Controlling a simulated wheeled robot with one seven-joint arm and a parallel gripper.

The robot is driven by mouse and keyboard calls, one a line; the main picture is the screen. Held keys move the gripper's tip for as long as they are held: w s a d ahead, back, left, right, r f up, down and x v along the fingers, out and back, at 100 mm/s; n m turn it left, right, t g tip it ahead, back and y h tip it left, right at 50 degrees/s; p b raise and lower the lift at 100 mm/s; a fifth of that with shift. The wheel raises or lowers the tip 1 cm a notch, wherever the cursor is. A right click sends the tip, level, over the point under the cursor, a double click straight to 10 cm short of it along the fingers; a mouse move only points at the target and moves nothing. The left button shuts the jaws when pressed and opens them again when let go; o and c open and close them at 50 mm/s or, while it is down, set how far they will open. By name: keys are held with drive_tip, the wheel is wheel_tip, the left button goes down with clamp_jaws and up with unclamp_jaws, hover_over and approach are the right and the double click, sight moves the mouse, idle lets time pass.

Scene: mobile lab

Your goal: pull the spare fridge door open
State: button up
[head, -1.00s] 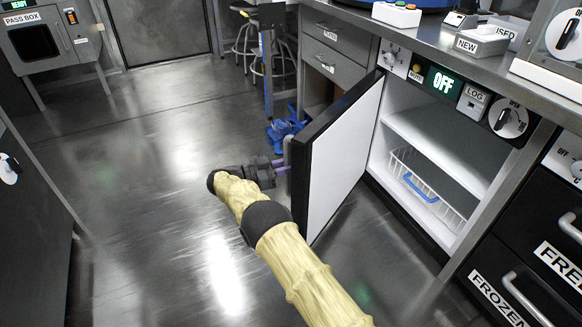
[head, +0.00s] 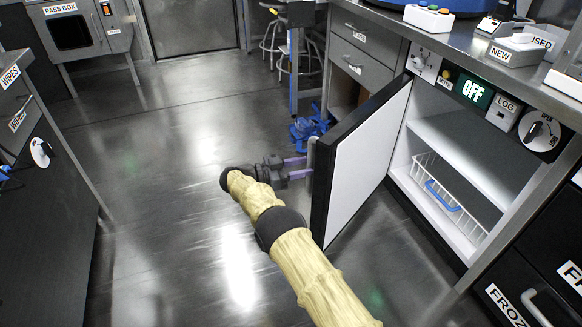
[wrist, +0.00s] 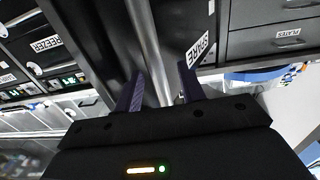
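The spare fridge door (head: 362,160) stands wide open on the right in the head view, its white inner face toward me. Its vertical bar handle (head: 311,153) is on the dark outer side, mostly hidden by the door edge. In the wrist view the handle (wrist: 149,45) is a pale bar beside the "SPARE" label (wrist: 201,47). My gripper (head: 308,166) is at the handle. Its two purple fingers (wrist: 160,72) are apart, one on each side of the bar, with gaps showing. The fridge interior (head: 455,150) is exposed.
A white wire basket (head: 450,197) with a blue handle sits inside the fridge. The counter (head: 450,45) runs above it. Dark freezer fronts (head: 545,235) are at right, a grey cabinet (head: 45,200) at left. The floor (head: 170,190) between is clear.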

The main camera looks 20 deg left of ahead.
drive_tip(key=shift+v, duration=2.25)
